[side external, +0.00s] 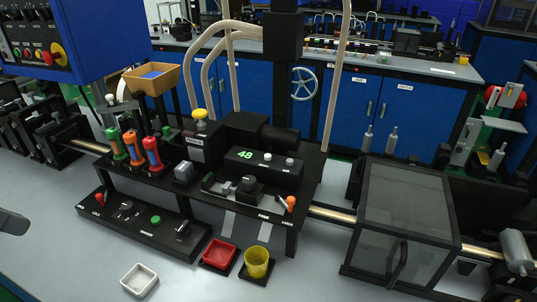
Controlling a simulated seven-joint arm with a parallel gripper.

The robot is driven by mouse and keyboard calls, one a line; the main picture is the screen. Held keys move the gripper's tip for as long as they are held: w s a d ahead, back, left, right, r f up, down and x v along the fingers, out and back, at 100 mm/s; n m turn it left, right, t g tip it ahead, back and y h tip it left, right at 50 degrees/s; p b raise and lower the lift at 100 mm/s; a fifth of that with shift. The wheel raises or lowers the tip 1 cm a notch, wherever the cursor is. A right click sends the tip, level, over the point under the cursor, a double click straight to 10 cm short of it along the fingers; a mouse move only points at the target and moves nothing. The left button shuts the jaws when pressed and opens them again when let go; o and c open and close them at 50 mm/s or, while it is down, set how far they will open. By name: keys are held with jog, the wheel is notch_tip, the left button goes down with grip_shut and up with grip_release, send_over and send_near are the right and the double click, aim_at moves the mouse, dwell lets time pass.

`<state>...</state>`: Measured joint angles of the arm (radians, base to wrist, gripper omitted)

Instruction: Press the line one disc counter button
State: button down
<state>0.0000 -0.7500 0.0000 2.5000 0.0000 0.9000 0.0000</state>
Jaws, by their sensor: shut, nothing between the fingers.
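A black counter box (262,170) with a green lit display (245,155) reading 48 stands on the black bench frame at the centre. Two small pale round buttons sit on its top, a left button (267,156) and a right button (290,162). I cannot read any label that says which is the disc counter button. A grey rounded end, which looks like part of my gripper (14,222), enters at the left edge, well apart from the counter. Most of it is cut off by the frame; its fingers look closed and hold nothing visible.
Green, orange and red handles (133,145) and a yellow-topped knob (201,114) stand left of the counter. An orange-tipped lever (290,203) is close below the counter. White, red and yellow containers (257,263) sit in front.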

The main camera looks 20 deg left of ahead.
dwell(0.4)
jog(key=w+d+r+n, duration=0.15)
jog(key=w+r, duration=0.25)
jog(key=w, duration=0.6)
jog(key=n+t+h, duration=0.3)
jog(key=n, duration=0.1)
send_over(268, 157)
notch_tip(268, 157, down, 5)
jog(key=shift+s+a+r, duration=0.1)
jog(key=shift+s+a, duration=0.1)
jog(key=shift+a, duration=0.05)
jog(key=shift+f, duration=4.4)
jog(key=shift+f, duration=0.1)
